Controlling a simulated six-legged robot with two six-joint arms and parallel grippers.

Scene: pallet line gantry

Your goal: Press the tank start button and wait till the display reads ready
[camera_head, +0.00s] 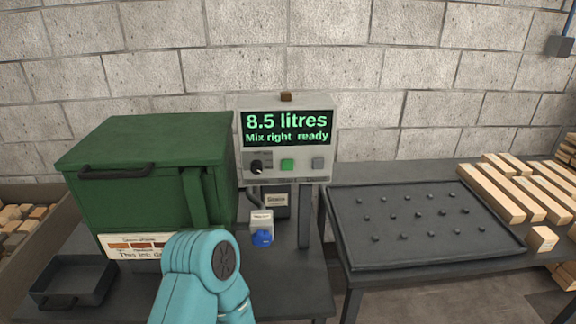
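The control panel (246,132) stands upright against the wall. Its display (288,128) reads "8.5 litres" and "Mix right ready" in green letters. Below the display are a black knob (257,168), a green button (288,165) and a grey button (318,163). The small labels around them are too blurred to read, so I cannot tell by label which is the start button. A teal arm link of mine stands at the bottom, left of centre, below the panel and apart from it. Neither of my grippers shows.
A green lidded box (130,200) stands left of the panel, with a black tray (75,283) in front. A small white-and-blue item (262,236) sits below the panel. A dark studded tray (395,253) and wooden slats (490,192) lie to the right.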

